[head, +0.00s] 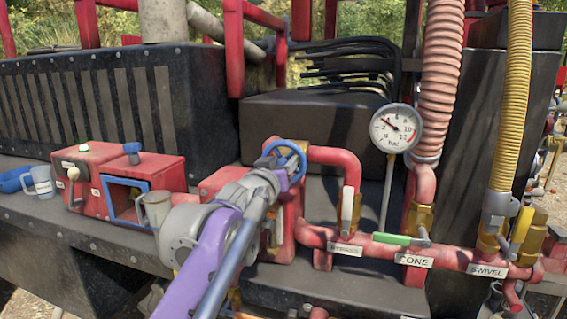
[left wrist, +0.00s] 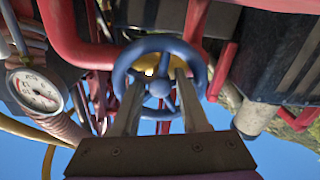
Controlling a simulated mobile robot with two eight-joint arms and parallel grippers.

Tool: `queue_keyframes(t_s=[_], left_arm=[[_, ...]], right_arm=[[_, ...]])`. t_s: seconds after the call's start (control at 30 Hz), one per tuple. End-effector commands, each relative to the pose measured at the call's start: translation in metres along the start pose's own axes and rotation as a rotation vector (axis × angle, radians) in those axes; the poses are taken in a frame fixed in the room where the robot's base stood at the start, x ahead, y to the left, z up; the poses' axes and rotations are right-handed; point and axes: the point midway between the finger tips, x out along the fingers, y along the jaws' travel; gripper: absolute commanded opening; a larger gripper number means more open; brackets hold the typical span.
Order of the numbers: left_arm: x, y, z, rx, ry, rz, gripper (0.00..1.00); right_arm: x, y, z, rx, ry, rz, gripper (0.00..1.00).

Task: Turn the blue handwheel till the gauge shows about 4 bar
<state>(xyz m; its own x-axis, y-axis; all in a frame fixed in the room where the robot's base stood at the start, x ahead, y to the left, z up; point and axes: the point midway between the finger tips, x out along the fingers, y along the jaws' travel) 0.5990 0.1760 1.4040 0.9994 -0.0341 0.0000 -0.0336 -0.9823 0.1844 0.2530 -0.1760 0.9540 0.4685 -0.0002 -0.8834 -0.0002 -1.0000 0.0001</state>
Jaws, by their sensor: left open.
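The blue handwheel (head: 302,152) sits on the red pipework in the middle of the head view, partly hidden by my left arm. In the left wrist view the handwheel (left wrist: 160,90) shows nearly face-on, with its hub and spokes. My left gripper (head: 274,162) is open at the handwheel. In the left wrist view its two fingers (left wrist: 161,76) reach over the near rim, one on each side of the hub; contact cannot be told. The round white gauge (head: 397,134) stands right of the wheel, its needle pointing to the upper left. The gauge (left wrist: 36,94) also shows at left in the wrist view.
Red pipes carry a green lever (head: 395,240) and labels. A pink ribbed hose (head: 440,80) and a yellow hose (head: 510,100) rise at right.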

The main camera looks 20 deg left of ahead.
Motion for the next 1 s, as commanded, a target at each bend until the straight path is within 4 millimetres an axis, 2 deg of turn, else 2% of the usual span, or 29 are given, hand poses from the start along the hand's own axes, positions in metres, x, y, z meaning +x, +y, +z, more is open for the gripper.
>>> queue_keyframes(t_s=[0.03,0.2,0.3,0.47,0.73,0.97,1.0], left_arm=[[0.000,0.000,0.000,0.000,0.000,0.000,0.44],[0.000,0.000,0.000,0.000,0.000,0.000,0.13],[0.000,0.000,0.000,0.000,0.000,0.000,0.00],[0.000,0.000,0.000,0.003,0.000,0.000,0.00],[0.000,0.000,-0.002,0.170,0.001,0.000,0.00],[0.000,0.000,-0.001,0.175,0.001,0.001,0.00],[0.000,0.000,-0.001,0.175,0.001,0.001,0.33]], right_arm=[[0.000,0.000,0.000,0.000,0.000,0.000,0.00],[0.000,0.000,0.000,0.000,0.000,0.000,0.00],[0.000,0.000,0.000,0.000,0.000,0.000,0.00],[0.000,0.000,0.000,0.000,0.000,0.000,0.00],[-0.011,0.000,-0.013,0.000,0.012,0.000,0.00],[-0.010,0.000,-0.012,0.000,0.011,0.000,0.00],[-0.010,0.000,-0.012,0.000,0.011,0.000,0.00]])
